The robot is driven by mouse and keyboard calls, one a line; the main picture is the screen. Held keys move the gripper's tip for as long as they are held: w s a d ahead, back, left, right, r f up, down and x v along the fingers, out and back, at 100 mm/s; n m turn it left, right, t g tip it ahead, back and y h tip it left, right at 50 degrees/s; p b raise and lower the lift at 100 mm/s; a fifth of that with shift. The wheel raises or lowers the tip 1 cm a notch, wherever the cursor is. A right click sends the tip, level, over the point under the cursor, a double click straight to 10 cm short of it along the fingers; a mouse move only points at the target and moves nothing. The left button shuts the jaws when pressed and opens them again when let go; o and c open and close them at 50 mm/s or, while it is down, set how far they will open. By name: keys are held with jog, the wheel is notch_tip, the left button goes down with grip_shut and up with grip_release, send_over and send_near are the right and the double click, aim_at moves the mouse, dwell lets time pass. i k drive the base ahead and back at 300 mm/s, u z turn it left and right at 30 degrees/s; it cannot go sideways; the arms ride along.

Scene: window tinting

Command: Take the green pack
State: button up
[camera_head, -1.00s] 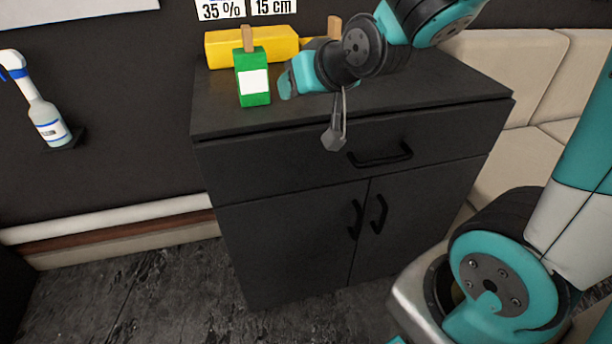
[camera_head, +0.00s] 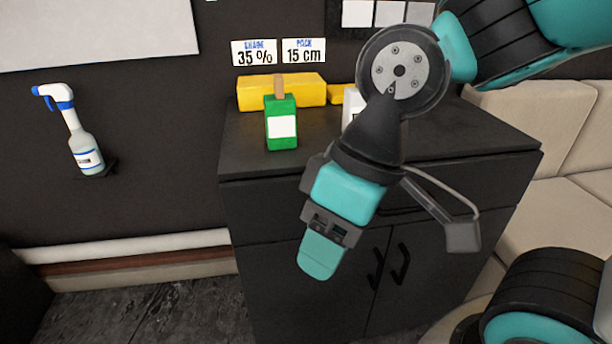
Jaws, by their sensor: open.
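The green pack (camera_head: 282,124) stands upright on the black cabinet top, near its left side. It has a white label on its front and a brown tab sticking up from its top. My gripper (camera_head: 321,258) hangs in front of the cabinet, lower than the pack and to its right, pointing down. It is apart from the pack, open, with nothing seen in it. The space between its fingers is mostly hidden from this view.
A yellow box (camera_head: 305,90) lies behind the pack. A white item (camera_head: 349,108), partly hidden by my arm, stands to its right. The black cabinet (camera_head: 290,215) has drawers and doors with handles. A spray bottle (camera_head: 84,140) sits on a wall holder at left. Signs read 35 % and 15 cm.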

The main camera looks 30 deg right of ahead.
aim_at(280, 108)
jog(key=z, duration=1.95)
jog(key=k, duration=0.85)
jog(key=u, duration=1.35)
jog(key=i, duration=0.5)
jog(key=u, duration=0.05)
